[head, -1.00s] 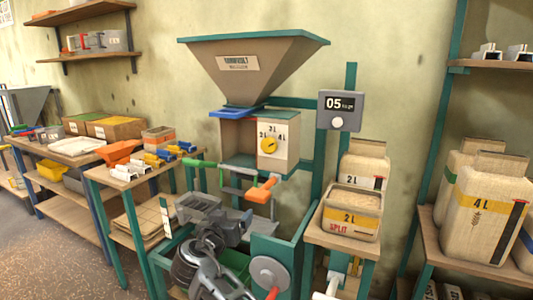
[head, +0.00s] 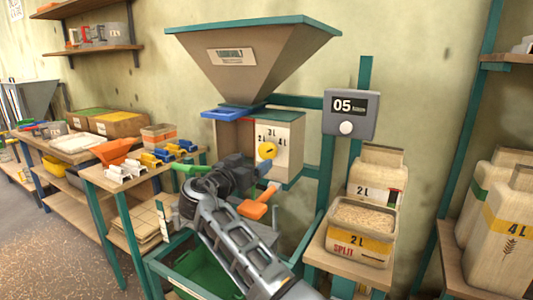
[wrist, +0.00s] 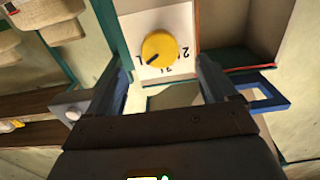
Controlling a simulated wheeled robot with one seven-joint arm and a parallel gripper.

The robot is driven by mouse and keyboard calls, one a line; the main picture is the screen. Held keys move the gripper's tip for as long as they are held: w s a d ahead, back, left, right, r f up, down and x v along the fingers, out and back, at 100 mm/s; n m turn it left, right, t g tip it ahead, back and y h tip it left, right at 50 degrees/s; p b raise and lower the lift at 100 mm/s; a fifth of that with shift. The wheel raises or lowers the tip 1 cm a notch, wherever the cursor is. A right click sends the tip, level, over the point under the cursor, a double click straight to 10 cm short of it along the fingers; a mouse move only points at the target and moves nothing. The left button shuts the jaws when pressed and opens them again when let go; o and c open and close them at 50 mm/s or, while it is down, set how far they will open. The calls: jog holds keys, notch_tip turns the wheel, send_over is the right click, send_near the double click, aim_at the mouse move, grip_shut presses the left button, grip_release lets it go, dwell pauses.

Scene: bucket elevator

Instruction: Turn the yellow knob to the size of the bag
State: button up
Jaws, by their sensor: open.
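The yellow knob (head: 267,150) is on the pale dial panel of the hopper machine, with 2L, 3L and 4L marked around it. In the wrist view the knob (wrist: 159,48) lies ahead, between the spread fingers. Its dark mark points toward the 4L side. My gripper (head: 254,172) is open and empty, just below and in front of the knob, not visibly touching it.
An orange-tipped handle (head: 252,209) is just below my gripper, and a green bar (head: 190,168) is to its left. A grey display box (head: 350,114) reading 05 hangs to the right. Bags marked 4L (head: 510,240) stand at far right. A green bin (head: 205,275) is below.

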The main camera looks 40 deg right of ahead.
aim_at(266, 153)
jog(key=p+x, duration=0.1)
jog(key=x, duration=0.5)
jog(key=shift+d, duration=0.35)
jog(key=shift+c, duration=0.3)
jog(key=c, duration=1)
